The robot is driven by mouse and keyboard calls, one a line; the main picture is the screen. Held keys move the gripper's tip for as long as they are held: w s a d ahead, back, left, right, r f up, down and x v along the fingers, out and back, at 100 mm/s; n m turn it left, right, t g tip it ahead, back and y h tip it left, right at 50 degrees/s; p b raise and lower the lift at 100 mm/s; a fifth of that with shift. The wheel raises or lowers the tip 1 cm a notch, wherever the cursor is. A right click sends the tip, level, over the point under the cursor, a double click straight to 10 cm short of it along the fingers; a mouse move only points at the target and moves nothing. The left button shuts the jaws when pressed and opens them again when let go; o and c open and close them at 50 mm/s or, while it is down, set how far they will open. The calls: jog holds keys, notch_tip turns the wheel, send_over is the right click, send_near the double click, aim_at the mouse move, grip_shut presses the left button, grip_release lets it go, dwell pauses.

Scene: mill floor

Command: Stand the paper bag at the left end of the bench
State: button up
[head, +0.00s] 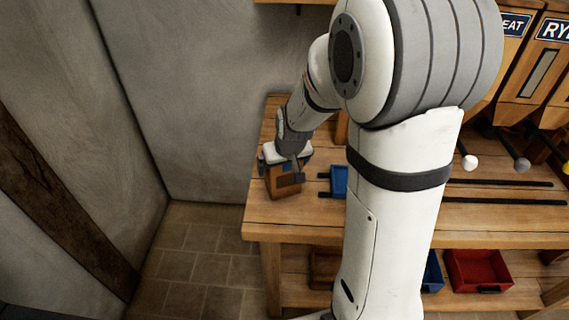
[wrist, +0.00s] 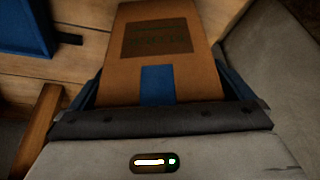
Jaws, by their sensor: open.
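The brown paper bag (head: 286,184) stands upright at the left end of the wooden bench (head: 300,233), close to the end edge. In the wrist view the bag (wrist: 162,75) fills the middle, with a dark printed panel and a blue strip on it. My gripper (head: 282,172) is at the bag's upper part, its fingers on either side. The fingers are open around the bag; small gaps to its sides are hard to judge. My arm hides the middle of the bench in the head view.
A blue bin (head: 339,182) stands just right of the bag, and shows in the wrist view (wrist: 22,28). Dark rails (head: 500,200) run along the bench. Labelled hoppers (head: 540,75) stand at the back right. A red bin (head: 478,270) is on the lower shelf. A grey wall is behind.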

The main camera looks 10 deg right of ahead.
jog(key=shift+r, duration=0.1)
jog(key=v, duration=1.2)
jog(key=s+m+g, duration=0.1)
jog(key=s, duration=1.5)
jog(key=shift+s+g, duration=0.35)
jog(key=shift+g, duration=0.05)
